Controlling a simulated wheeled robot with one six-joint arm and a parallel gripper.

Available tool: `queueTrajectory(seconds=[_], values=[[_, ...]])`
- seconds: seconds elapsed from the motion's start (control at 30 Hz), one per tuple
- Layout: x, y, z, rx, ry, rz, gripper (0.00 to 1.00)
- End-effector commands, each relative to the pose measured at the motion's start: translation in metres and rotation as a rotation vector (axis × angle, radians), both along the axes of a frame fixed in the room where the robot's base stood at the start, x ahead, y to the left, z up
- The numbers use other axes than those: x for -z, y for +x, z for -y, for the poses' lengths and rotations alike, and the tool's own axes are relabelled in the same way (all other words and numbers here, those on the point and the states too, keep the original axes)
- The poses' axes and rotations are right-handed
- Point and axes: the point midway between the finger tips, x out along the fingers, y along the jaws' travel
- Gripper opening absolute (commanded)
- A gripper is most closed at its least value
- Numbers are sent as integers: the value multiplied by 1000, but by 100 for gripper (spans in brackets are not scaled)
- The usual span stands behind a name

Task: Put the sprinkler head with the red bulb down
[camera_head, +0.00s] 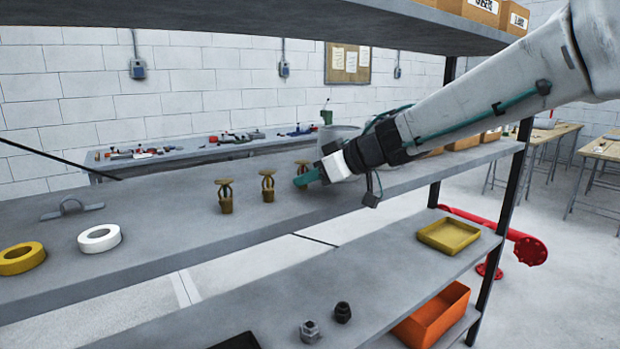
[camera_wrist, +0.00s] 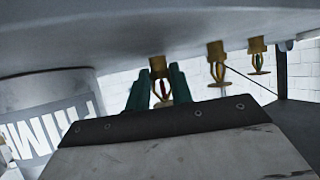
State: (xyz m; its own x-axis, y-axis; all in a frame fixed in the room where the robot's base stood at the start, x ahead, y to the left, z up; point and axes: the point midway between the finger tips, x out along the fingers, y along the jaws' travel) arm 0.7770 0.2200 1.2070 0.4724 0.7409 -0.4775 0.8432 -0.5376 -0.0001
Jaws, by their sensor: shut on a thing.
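My gripper (camera_head: 308,178) with green fingers reaches in from the right, low over the middle shelf. In the upside-down wrist view, my gripper (camera_wrist: 158,92) is shut on a brass sprinkler head with a red bulb (camera_wrist: 159,73). That head is upright, its base at or very close to the shelf surface; I cannot tell whether it touches. In the head view its top (camera_head: 303,163) shows just behind the fingers, and its lower part is hidden. Two more brass sprinkler heads stand in a row to its left, a nearer one (camera_head: 225,197) and a middle one (camera_head: 267,187).
A grey can (camera_head: 340,133) stands behind my gripper; its label shows in the wrist view (camera_wrist: 48,115). A white tape roll (camera_head: 99,238), a yellow tape roll (camera_head: 21,258) and a metal handle (camera_head: 72,208) lie at the left. An upper shelf (camera_head: 400,22) hangs overhead.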

Motion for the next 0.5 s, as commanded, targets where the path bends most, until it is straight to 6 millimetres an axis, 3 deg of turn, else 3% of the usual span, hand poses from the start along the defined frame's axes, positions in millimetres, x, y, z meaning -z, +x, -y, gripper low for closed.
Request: queueTrajectory(seconds=[0.4,0.43,0.5], values=[[7,0,1,0,0,-1,0],[7,0,1,0,-1,-1,25],[7,0,0,0,-1,-1,44]])
